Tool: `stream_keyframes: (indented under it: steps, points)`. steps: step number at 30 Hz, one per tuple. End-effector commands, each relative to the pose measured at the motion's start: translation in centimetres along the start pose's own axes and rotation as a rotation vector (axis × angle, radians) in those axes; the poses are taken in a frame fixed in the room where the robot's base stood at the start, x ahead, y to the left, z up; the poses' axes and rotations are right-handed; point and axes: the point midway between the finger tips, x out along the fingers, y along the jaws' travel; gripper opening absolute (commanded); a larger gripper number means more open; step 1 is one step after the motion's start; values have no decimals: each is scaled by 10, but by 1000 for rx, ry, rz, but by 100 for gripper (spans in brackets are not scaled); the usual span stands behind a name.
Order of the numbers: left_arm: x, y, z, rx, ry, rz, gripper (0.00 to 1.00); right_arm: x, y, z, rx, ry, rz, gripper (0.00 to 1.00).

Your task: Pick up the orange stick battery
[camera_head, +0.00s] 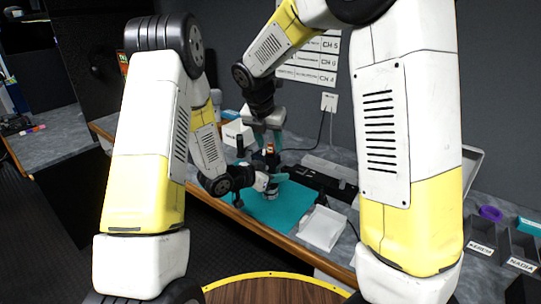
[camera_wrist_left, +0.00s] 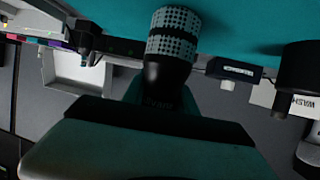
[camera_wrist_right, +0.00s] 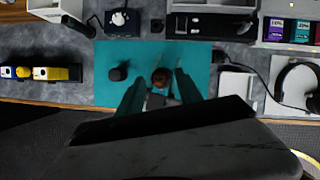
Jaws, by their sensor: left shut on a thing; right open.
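The orange stick battery (camera_head: 270,148) shows as a small orange end at the top of a dark microphone (camera_head: 271,192) over the teal mat. In the right wrist view the battery's round end (camera_wrist_right: 160,76) lies between my right gripper's fingers. My right gripper (camera_head: 267,141) points down from above and is open; I cannot tell if a finger touches the battery. My left gripper (camera_head: 268,181) is shut from the side on the microphone's black body (camera_wrist_left: 165,82). The microphone's dotted grille (camera_wrist_left: 172,35) points down toward the mat. Most of the battery is hidden.
The teal mat (camera_wrist_right: 105,60) lies on the grey desk. A short black cylinder (camera_wrist_right: 119,73) stands on it at left. A white tray (camera_head: 321,229) sits at the mat's right, with black equipment (camera_head: 318,182) behind. Yellow-and-black items (camera_wrist_right: 58,73) lie at left. The desk has a wooden front edge.

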Motion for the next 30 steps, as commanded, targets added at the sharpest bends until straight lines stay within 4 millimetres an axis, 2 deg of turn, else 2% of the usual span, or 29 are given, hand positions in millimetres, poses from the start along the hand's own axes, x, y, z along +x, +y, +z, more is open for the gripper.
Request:
stream_keyframes:
  steps: [8,12,14,15,25,30]
  points:
    - [0,0,0,0,-1,-1,0,4,0,0,0,0,1,42]
    - [0,0,0,0,-1,-1,0,4,0,0,0,0,1,15]
    - [0,0,0,0,-1,-1,0,4,0,0,0,0,1,3]
    - [0,0,0,0,-1,-1,0,4,0,0,0,0,1,0]
    - [0,0,1,0,-1,-1,0,2,0,1,1,-1,2,0]
    - [0,0,1,0,-1,-1,0,-16,0,9,3,-2,3,0]
